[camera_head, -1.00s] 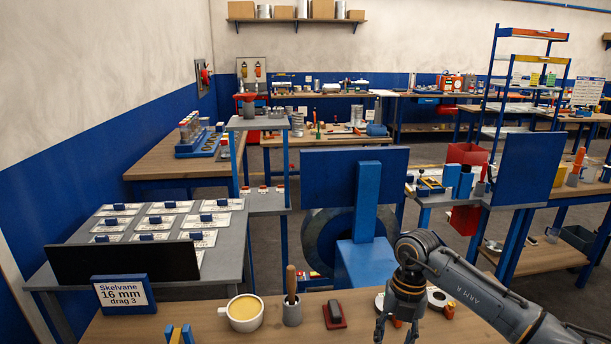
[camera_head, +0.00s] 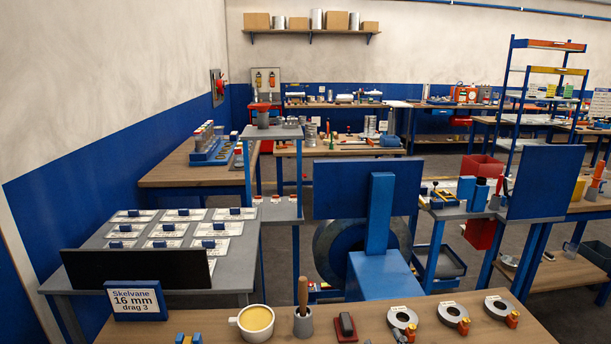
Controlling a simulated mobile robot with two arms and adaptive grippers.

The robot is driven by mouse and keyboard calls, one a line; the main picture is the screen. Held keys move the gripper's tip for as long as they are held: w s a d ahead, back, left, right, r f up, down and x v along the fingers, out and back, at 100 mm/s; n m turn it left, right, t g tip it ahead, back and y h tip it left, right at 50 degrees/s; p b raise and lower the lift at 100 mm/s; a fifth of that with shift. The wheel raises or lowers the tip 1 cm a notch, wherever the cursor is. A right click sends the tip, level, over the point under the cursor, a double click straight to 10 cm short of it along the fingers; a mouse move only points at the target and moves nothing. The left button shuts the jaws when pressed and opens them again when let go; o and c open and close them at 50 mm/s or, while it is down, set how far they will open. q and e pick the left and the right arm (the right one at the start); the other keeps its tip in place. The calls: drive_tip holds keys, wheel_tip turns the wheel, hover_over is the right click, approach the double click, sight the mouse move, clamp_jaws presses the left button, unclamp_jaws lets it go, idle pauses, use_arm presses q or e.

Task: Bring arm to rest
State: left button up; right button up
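Neither of my arms clearly shows in the head view. The front bench (camera_head: 230,312) spans the bottom edge. Three ring-shaped tape rolls with orange ends lie on its right part: a left one (camera_head: 403,314), a middle one (camera_head: 453,311) and a right one (camera_head: 500,303). A small grey shape lies at the left roll's lower edge; I cannot tell what it is. No gripper is seen holding anything.
On the bench stand a cup (camera_head: 256,322) with yellowish contents, a grey pot (camera_head: 303,324) with a wooden handle, a dark-and-red block (camera_head: 346,326) and a "Skelvane 16 mm" sign (camera_head: 135,300). A blue machine (camera_head: 380,270) stands behind.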

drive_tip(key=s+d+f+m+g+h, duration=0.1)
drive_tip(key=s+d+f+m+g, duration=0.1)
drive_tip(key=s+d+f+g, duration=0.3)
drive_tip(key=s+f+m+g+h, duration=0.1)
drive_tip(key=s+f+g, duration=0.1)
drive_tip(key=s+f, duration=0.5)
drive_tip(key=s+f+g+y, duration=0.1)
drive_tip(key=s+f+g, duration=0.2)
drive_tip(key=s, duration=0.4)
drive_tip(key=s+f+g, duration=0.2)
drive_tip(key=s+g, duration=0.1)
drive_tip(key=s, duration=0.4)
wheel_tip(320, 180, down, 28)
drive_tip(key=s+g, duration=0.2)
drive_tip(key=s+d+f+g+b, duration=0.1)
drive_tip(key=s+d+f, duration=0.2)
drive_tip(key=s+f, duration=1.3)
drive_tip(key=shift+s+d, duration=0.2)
